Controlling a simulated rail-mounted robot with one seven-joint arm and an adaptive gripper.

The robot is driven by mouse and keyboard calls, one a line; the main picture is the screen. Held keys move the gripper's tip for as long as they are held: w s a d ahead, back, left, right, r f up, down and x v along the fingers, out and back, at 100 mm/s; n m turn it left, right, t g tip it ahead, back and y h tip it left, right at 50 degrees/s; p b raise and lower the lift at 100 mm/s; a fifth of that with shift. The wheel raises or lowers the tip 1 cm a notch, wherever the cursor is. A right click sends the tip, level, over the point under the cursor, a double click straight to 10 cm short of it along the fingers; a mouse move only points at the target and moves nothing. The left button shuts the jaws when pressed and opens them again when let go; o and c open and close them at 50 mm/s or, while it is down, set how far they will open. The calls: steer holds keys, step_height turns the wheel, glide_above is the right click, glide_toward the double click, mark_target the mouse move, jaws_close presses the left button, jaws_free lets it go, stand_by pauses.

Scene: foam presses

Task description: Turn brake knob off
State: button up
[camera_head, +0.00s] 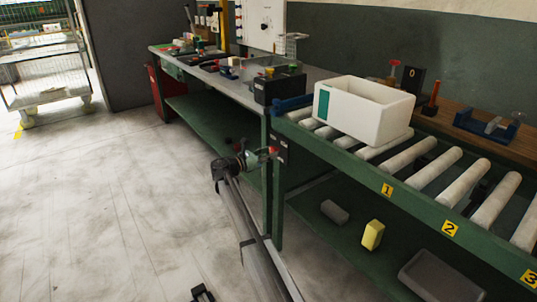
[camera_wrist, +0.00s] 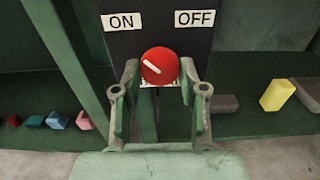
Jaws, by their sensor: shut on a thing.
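The brake knob (camera_wrist: 158,66) is round and red with a white mark. The mark slants toward the upper left, the side of the ON label (camera_wrist: 121,22). The OFF label (camera_wrist: 194,18) is at the upper right of the same dark panel (camera_wrist: 157,45). My gripper (camera_wrist: 160,76) is shut on the knob, one finger on each side of it. In the head view my gripper (camera_head: 268,153) reaches the small dark panel (camera_head: 281,148) on the green conveyor frame. There, the knob is mostly hidden by the fingers.
A white box (camera_head: 335,105) sits on the roller conveyor (camera_head: 408,155) above and right of the panel. A yellow block (camera_head: 373,235) and grey blocks lie on the lower shelf. Green frame posts stand close to my gripper. The floor at left is clear.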

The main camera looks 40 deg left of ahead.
steer(key=shift+m, duration=0.3)
steer(key=shift+w+a+r+m+b, duration=0.1)
steer(key=shift+m+b, duration=0.7)
steer(key=shift+m, duration=3.5)
steer(key=shift+w+r+m+b, duration=0.1)
steer(key=shift+m+b, duration=0.65)
steer(key=shift+m, duration=3.55)
steer(key=o, duration=1.2)
steer(key=shift+c, duration=0.2)
steer(key=shift+f, duration=0.1)
steer(key=v, duration=1.2)
